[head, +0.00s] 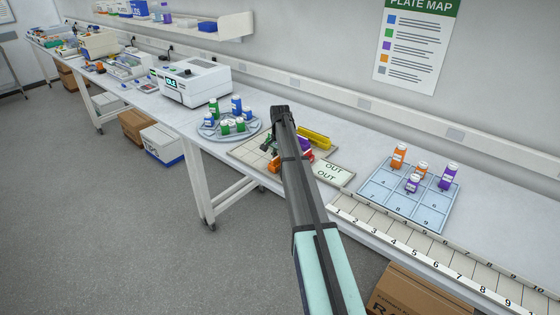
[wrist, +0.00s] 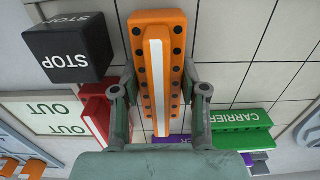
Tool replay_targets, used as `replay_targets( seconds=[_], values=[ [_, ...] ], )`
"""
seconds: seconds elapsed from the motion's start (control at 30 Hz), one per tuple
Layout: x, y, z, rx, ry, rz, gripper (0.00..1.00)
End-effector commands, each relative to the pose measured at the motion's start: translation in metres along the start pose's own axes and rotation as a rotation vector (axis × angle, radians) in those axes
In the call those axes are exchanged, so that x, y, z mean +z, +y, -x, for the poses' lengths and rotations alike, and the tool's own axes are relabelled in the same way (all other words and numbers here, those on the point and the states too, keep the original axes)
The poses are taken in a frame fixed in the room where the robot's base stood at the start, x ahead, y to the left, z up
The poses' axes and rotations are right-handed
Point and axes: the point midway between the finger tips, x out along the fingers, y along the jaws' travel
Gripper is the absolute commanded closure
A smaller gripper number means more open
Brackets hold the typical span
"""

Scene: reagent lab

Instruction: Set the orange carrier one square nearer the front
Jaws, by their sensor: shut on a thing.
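The orange carrier (wrist: 153,60), a long bar with dark holes and a white strip along its top, lies between the fingers of my gripper (wrist: 158,85) in the wrist view. The fingers are shut on its long sides. In the head view a bit of orange (head: 274,167) shows beside my arm, which hides most of the gripper. Whether the carrier touches the board is hard to tell. The gridded board (wrist: 265,80) has a green carrier (wrist: 240,119) at right, a red carrier (wrist: 95,115) at left and a purple carrier (wrist: 228,158) mostly hidden below.
A black STOP block (wrist: 70,50) stands close left of the orange carrier. A round rack of bottles (head: 230,125) and a blue numbered tray (head: 405,205) flank the board.

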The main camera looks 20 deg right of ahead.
Motion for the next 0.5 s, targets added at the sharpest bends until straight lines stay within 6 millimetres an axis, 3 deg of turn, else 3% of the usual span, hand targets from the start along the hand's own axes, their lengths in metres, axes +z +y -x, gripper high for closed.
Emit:
replay_targets(
  seconds=[0.07, 0.1, 0.17, 0.5],
  values=[
    [0.0, 0.0, -0.0028, 0.0, 0.0, 0.0, 0.96],
    [0.0, 0.0, -0.0027, 0.0, 0.0, 0.0, 0.5],
    [0.0, 0.0, -0.0024, 0.0, 0.0, 0.0, 0.32],
    [0.0, 0.0, -0.0008, 0.0, 0.0, 0.0, 0.32]
  ],
)
